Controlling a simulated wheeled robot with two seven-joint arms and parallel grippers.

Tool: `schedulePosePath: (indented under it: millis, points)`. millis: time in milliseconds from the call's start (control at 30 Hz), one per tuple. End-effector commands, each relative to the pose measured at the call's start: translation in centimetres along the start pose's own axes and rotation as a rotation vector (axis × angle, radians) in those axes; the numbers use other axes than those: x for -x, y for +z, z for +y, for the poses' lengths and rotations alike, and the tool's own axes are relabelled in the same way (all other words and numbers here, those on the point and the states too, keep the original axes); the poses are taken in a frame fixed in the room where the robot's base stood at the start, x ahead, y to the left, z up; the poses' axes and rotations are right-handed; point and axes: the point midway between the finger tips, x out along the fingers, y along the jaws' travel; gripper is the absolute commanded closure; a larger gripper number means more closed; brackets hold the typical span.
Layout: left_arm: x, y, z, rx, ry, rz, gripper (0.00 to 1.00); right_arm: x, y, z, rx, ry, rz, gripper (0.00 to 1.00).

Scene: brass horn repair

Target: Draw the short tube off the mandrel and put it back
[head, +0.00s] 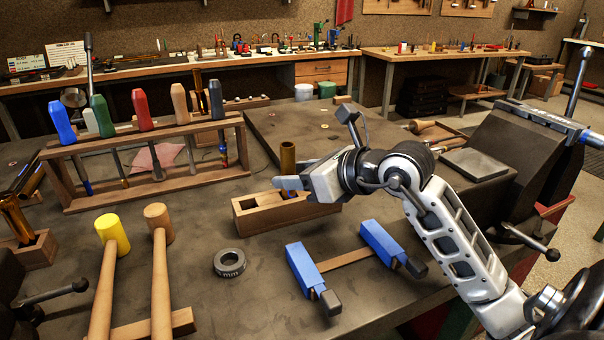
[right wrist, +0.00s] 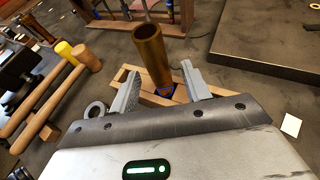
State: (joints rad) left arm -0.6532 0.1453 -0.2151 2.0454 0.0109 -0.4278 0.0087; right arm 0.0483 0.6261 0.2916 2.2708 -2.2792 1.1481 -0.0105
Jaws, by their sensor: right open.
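A short brass tube (head: 287,158) stands upright at a wooden block (head: 247,219) on the bench. I cannot tell whether a mandrel is inside the tube. My right gripper (head: 290,184) is at the block, close to the tube's lower part. In the right wrist view its two fingers (right wrist: 158,82) are apart, one on each side of the tube's foot; contact is not clear. My left gripper is not in view.
A tool rack (head: 150,192) stands at the left, and a yellow mallet (head: 112,235) and a wooden mallet (head: 158,222) lie at the front left. A steel ring (head: 229,262) and a blue-jawed clamp (head: 303,272) lie in front. A dark slab (head: 310,125) is behind.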

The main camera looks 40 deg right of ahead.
Motion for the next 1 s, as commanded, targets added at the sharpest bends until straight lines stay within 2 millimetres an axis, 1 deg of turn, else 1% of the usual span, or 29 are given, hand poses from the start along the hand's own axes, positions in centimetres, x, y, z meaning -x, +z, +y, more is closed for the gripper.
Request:
schedulePosePath:
  millis: [33, 133, 233, 300, 333, 500, 767, 833, 1000]
  points:
    - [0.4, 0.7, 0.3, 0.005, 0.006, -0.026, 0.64, 0.0, 0.1, 0.0, -0.001, 0.000, 0.000, 0.53]
    - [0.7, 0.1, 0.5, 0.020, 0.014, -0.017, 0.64, 0.1, 0.1, 0.0, -0.001, 0.000, 0.000, 0.53]
    - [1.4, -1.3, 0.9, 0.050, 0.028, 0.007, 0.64, 0.1, 0.2, 0.0, -0.001, 0.000, 0.000, 0.53]
    - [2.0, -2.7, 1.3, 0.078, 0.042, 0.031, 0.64, 0.1, 0.2, 0.0, -0.001, 0.000, 0.000, 0.53]
    - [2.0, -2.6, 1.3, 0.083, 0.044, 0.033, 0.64, 0.6, 0.1, -0.1, 0.001, -0.002, 0.000, 0.53]
    - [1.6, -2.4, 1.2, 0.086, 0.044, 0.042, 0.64, 5.0, -0.1, 0.0, 0.002, -0.003, 0.000, 0.53]
    - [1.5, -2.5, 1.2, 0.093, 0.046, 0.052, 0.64, 10.7, -0.1, 0.0, 0.000, -0.003, -0.001, 0.53]
    - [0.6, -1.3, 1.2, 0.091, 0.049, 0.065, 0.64, 11.0, -0.7, -0.1, 0.008, -0.003, -0.005, 0.53]
    - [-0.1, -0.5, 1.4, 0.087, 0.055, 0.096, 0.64, 12.7, -0.7, -0.1, 0.007, -0.003, -0.005, 0.53]
